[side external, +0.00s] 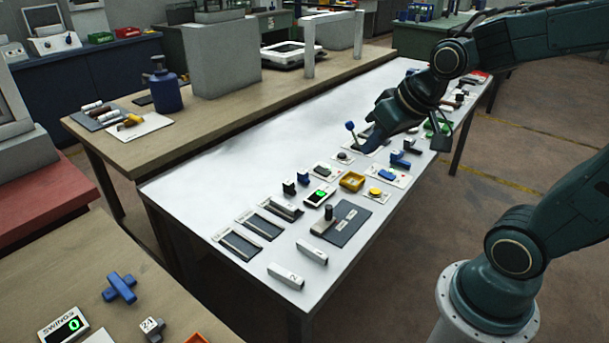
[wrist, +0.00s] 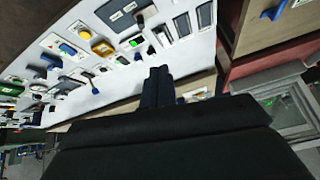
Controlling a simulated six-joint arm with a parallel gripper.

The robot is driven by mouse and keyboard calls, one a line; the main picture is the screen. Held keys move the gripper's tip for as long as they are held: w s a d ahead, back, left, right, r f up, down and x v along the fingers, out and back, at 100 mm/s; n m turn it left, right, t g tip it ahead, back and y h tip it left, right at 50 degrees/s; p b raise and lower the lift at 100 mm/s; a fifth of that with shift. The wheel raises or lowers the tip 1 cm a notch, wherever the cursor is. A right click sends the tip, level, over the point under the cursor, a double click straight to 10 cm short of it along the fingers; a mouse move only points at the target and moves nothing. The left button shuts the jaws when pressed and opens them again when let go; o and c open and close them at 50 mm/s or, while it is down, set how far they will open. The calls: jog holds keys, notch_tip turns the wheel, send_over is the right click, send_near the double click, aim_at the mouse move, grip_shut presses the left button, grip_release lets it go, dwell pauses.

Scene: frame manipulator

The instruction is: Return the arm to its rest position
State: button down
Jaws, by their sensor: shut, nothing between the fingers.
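My gripper (side external: 372,137) is at the end of my dark teal arm, low over the far half of the white table (side external: 225,180) in the side view. In the wrist view its fingers (wrist: 157,86) are together, with nothing between them. A lever with a blue knob (side external: 350,126) stands just left of the fingers in the side view; I cannot tell whether they touch.
Several small devices line the table, including a yellow tray (side external: 351,181), a blue switch (side external: 399,158), a green-lit display (side external: 319,196) and a grey plate with a dark knob (side external: 341,223). The table's left strip is bare. A wooden bench (side external: 220,118) stands behind.

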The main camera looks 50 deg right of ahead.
jog(key=s+a+r+n, duration=0.2)
jog(key=s+a+r, duration=0.1)
jog(key=s, duration=0.6)
jog(key=shift+s+a+n+g, duration=0.3)
jog(key=shift+s+a+g, duration=0.1)
jog(key=shift+a, duration=0.15)
